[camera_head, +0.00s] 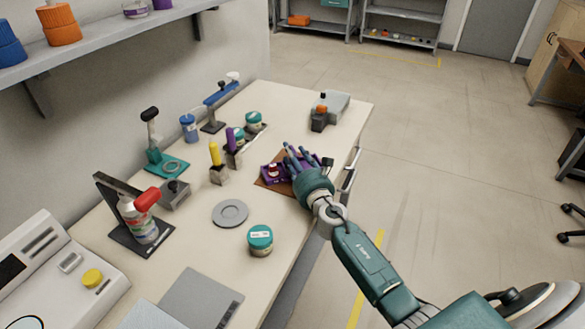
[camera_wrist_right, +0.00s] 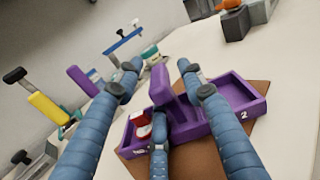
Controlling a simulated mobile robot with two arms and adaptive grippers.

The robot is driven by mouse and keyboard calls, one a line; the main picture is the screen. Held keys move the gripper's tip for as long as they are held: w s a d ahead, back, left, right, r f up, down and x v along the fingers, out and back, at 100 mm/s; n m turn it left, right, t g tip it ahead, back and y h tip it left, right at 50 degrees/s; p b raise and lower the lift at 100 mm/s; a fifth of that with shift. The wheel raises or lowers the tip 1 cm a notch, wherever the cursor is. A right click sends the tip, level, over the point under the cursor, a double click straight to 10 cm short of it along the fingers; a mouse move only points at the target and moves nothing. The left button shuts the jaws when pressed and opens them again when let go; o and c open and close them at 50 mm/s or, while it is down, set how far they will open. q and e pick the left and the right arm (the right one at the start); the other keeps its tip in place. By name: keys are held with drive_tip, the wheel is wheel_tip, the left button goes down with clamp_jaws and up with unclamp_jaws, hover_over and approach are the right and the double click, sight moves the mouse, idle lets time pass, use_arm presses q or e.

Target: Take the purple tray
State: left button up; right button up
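The purple tray (camera_head: 268,181) sits on a brown mat (camera_head: 264,185) near the table's right edge. In the right wrist view the tray (camera_wrist_right: 222,128) has an upright purple handle (camera_wrist_right: 160,86) in its middle. Its right compartment, marked 2, looks empty. A small red and white item (camera_wrist_right: 141,126) lies in the left one. My right gripper (camera_head: 295,155) is over the tray and hides part of it in the head view. In the right wrist view its fingers (camera_wrist_right: 160,78) are spread around the handle, with visible gaps at the sides. My left gripper is not in view.
A teal-lidded jar (camera_head: 260,240) and a grey disc (camera_head: 230,213) stand in front of the tray. Yellow-handled (camera_head: 217,165) and purple-handled (camera_head: 232,150) tools stand to its left.

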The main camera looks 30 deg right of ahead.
drive_tip(key=shift+w+f, duration=0.1)
drive_tip(key=shift+w, duration=0.45)
drive_tip(key=shift+s+d, duration=0.1)
clamp_jaws()
